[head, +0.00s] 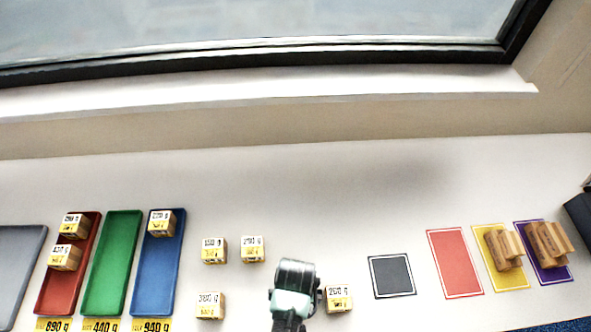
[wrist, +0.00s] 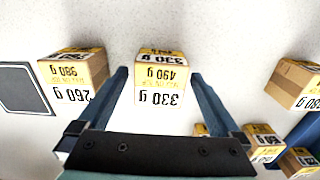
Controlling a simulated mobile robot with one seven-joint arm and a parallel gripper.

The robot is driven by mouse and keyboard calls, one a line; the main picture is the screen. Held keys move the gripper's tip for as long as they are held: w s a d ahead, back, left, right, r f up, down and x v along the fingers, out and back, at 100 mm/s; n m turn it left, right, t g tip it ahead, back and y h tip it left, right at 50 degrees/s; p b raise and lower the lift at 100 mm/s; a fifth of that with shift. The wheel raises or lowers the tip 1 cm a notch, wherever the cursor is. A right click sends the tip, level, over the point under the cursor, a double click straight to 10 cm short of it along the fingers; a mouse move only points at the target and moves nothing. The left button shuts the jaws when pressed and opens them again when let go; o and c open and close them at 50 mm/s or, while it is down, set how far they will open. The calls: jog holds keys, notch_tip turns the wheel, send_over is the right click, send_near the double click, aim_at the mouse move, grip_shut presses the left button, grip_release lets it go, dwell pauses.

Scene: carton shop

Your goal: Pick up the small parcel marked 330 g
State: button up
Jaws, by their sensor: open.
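The small parcel marked 330 g (wrist: 160,78) is a brown carton with a yellow and white label, upside down in the wrist view, at upper middle. My gripper (wrist: 159,76) is open, with one dark finger on each side of this parcel in the picture; I cannot tell whether the fingers are level with it or above it. In the head view my gripper (head: 293,300) is at bottom middle, and the 330 g parcel is not visible there, apparently hidden behind it.
A similar parcel (head: 339,297) stands close right of my gripper, another (head: 209,305) to the left, and two (head: 214,250) (head: 252,248) behind. Red (head: 58,290), green (head: 110,265) and blue (head: 155,280) trays lie left.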

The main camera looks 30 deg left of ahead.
jog(key=shift+c, duration=0.3)
grip_shut()
jog(key=shift+r, duration=0.1)
